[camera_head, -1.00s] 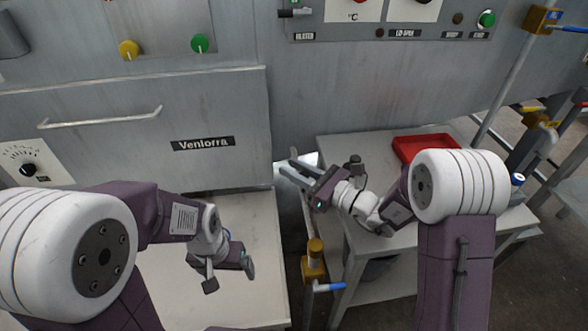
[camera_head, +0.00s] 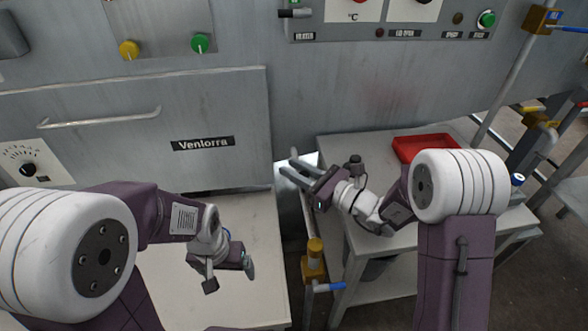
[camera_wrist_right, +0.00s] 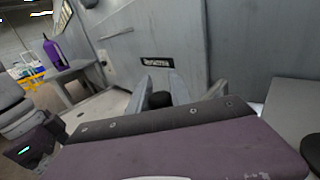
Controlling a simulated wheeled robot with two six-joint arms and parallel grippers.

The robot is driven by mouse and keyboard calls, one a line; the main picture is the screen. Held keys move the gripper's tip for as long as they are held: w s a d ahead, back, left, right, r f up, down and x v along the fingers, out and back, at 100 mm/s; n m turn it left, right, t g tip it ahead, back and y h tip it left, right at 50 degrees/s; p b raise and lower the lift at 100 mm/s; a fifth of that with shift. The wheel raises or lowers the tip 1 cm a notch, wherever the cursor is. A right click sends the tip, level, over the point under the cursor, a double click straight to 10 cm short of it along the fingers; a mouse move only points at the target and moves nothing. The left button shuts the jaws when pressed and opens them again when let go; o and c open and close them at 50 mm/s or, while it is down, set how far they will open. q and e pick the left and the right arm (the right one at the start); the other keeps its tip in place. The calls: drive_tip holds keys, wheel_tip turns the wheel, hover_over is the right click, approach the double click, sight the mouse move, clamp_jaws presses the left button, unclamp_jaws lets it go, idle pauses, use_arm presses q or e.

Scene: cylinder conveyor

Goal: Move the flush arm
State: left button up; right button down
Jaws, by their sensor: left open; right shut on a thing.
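My right gripper (camera_head: 291,166) is at the gap between the left bench and the right table, fingers pointing left toward the machine front. A narrow grey upright piece (camera_head: 293,153), perhaps the flush arm, shows at its fingertips; its lower part is hidden. In the right wrist view, a dark rounded piece (camera_wrist_right: 160,99) sits among the grey fingers, mostly hidden by the gripper body. I cannot tell from its look whether it is part of the flush arm. My left gripper (camera_head: 231,277) is open and empty above the left bench.
The machine's grey front carries a drawer handle (camera_head: 100,118) and a Venlorra label (camera_head: 203,143). A red tray (camera_head: 424,147) lies on the right table (camera_head: 350,145). A brass-coloured valve with a blue lever (camera_head: 314,262) stands between bench and table. The left bench (camera_head: 255,220) is mostly bare.

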drive_tip(key=s+a+n+g+y+p, duration=0.2)
drive_tip(key=s+a+n+g+p, duration=0.3)
drive_tip(key=s+a+n+g, duration=0.5)
drive_tip(key=shift+s+a+g, duration=0.5)
drive_tip(key=shift+a+g, duration=0.25)
drive_tip(key=shift+g, duration=2.05)
drive_tip(key=c, duration=1.2)
unclamp_jaws()
